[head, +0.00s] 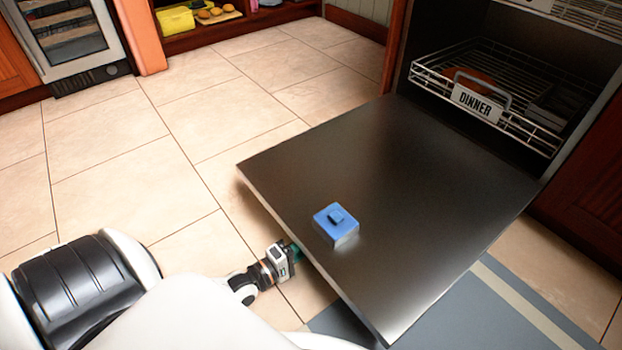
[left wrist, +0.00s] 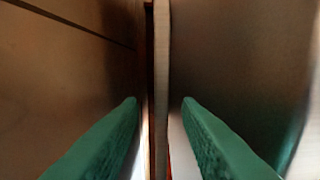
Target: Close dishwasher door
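The dishwasher door (head: 400,190) is a dark metal panel, folded down and lying open, roughly flat. My left gripper (head: 296,252) is at the door's near-left edge in the head view, its green fingertips partly hidden by that edge. In the left wrist view the green fingers of my left gripper (left wrist: 160,103) stand apart, one on each side of the thin door edge (left wrist: 162,80). Gaps show between the fingertips and the edge, so it is not clamped. My right gripper is not in view.
A blue block (head: 336,224) sits on the open door near its left edge. Inside the dishwasher is a wire rack (head: 433,75) with a "DINNER" sign (head: 477,103). Tiled floor (head: 130,180) is clear to the left; a grey-blue mat (head: 465,310) lies below the door.

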